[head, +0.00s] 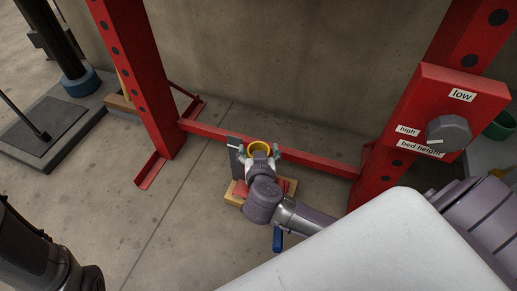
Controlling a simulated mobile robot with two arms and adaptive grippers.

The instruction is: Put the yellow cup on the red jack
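The yellow cup (260,146) shows as a round yellow rim between the fingertips of my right gripper (259,153). The fingers sit on both sides of the cup and appear closed on it; the wrist hides its lower part. A red surface (285,184), which may be the red jack, shows on a pale wooden board (235,193) below the gripper. My arm covers most of it, and I cannot tell the gap between cup and red surface. My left gripper is not in view.
A red steel frame has a left post (140,75), a low crossbar (320,163) just behind the gripper, and a right post with a red control box (440,105) and grey knob.

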